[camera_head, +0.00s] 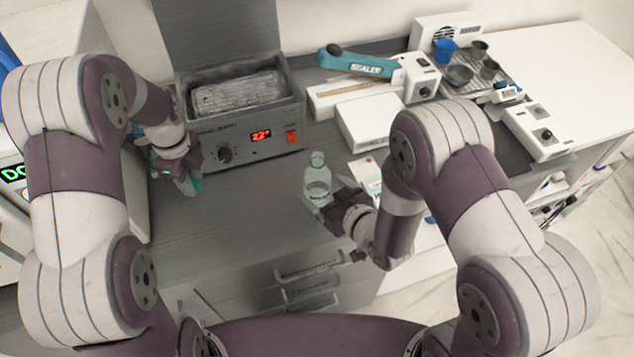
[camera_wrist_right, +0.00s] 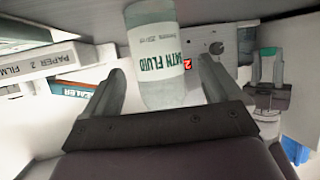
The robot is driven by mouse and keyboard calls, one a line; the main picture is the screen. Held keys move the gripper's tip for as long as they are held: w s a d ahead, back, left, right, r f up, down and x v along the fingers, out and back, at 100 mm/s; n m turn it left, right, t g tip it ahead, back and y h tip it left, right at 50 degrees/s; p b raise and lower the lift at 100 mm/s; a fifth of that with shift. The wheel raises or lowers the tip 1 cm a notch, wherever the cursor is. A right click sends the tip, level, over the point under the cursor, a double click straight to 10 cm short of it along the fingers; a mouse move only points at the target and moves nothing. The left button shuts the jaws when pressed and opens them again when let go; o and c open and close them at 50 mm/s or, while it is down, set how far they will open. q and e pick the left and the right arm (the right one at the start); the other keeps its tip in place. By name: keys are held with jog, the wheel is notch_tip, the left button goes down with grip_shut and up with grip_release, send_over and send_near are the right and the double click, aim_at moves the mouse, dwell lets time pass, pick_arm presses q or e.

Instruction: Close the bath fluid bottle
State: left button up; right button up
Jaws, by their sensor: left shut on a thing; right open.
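The bath fluid bottle (camera_head: 317,182) is clear with a pale label and stands upright on the grey worktop, its neck bare. In the right wrist view the bottle (camera_wrist_right: 155,50) shows its "BATH FLUID" label between the fingers. My right gripper (camera_head: 326,203) is open, with its fingers on either side of the bottle; I cannot tell whether they touch it. My left gripper (camera_head: 188,182) is in front of the water bath's left side, shut on a green cap (camera_head: 194,184). The cap (camera_wrist_right: 268,51) also shows in the right wrist view.
The water bath (camera_head: 245,150) with a red display stands behind the bottle. A white box (camera_head: 370,122), a blue sealer (camera_head: 355,64) and a tray of dark cups (camera_head: 462,75) are to the back right. The worktop between the left gripper and the bottle is clear.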

aim_at(314, 181)
jog(key=p+x, duration=0.1)
jog(key=x, duration=0.4)
jog(key=shift+w+r, duration=0.15)
jog(key=shift+w, duration=0.05)
jog(key=shift+s, duration=0.1)
jog(key=c, duration=1.1)
jog(key=shift+c, duration=0.2)
jog(key=shift+r, duration=0.25)
